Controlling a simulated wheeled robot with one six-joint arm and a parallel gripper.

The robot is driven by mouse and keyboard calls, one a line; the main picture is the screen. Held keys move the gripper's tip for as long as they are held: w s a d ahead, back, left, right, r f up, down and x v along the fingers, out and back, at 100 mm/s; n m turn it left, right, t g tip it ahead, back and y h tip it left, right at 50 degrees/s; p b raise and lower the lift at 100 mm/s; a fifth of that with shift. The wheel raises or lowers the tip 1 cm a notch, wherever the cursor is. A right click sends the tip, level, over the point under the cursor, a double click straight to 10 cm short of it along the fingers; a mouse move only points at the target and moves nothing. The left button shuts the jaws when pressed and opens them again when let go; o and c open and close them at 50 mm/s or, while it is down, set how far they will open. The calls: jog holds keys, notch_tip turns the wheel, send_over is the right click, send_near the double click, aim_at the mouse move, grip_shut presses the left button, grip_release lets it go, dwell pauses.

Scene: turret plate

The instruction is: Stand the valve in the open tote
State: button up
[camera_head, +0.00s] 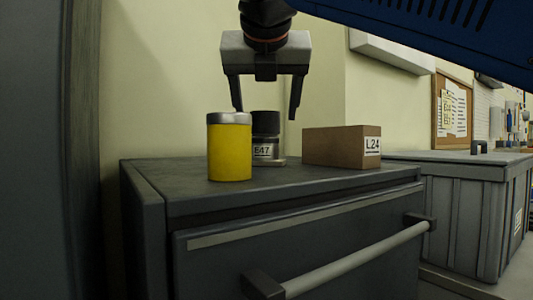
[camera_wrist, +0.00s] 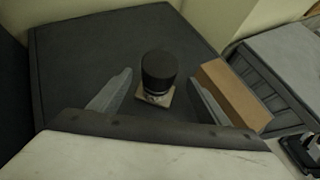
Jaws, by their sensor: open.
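The piece labelled E47 (camera_head: 265,150), which I take to be the valve, stands upright on the dark cabinet top, with a black round top and a paler square base. A yellow can partly hides it in the head view. The wrist view shows its black top (camera_wrist: 158,68) between the fingers. My gripper (camera_head: 266,113) is open and points down above and around it, its fingers apart from it on both sides; it also shows in the wrist view (camera_wrist: 160,78). A grey ribbed tote (camera_head: 460,212) stands at the right; its top looks covered by a flat lid. I see no open tote.
The yellow can (camera_head: 229,150) with a silver lid stands in front and left of the valve. A brown box labelled L24 (camera_head: 328,146) lies close to its right. The cabinet top (camera_wrist: 80,60) is bare at the left. A bar handle (camera_head: 350,260) crosses the cabinet front.

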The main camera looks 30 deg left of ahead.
aim_at(265, 136)
jog(key=x, duration=0.9)
jog(key=shift+w+a+f, duration=0.2)
jog(key=shift+a+f, duration=0.05)
jog(key=shift+c, duration=0.7)
jog(key=c, duration=1.5)
